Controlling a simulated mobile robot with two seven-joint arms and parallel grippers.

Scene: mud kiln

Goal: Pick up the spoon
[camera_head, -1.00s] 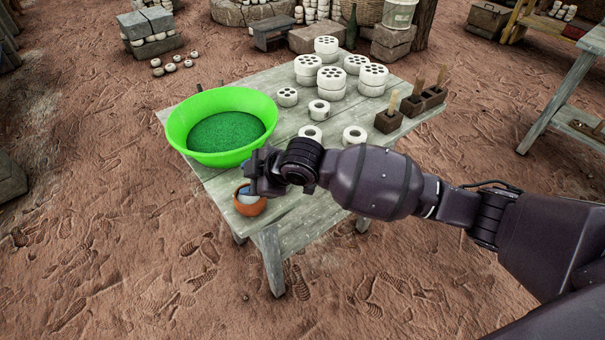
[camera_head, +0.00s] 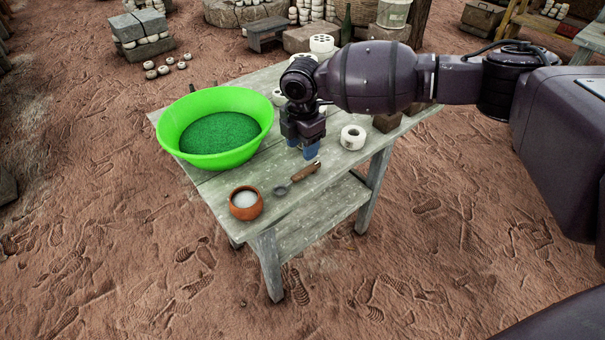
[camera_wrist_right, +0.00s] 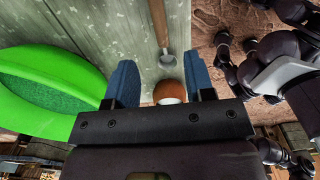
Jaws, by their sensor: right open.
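The spoon (camera_head: 304,172) lies on the wooden table near its front right edge, with a brown handle and a small dark bowl pointing left toward an orange clay pot. It also shows in the right wrist view (camera_wrist_right: 167,58), roughly between the fingers, its handle running up to the top edge. My right gripper (camera_head: 302,147) points down with blue fingertips, just behind and above the handle in the head view. It also shows in the right wrist view (camera_wrist_right: 162,80), open and empty. My left gripper cannot be made out.
The clay pot (camera_head: 246,203) with pale contents stands at the front corner of the table (camera_head: 290,222). A green basin (camera_head: 172,119) of green grains stands left of my gripper. A white ring (camera_head: 353,137) is close on the right. More white pieces behind are partly hidden by my arm.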

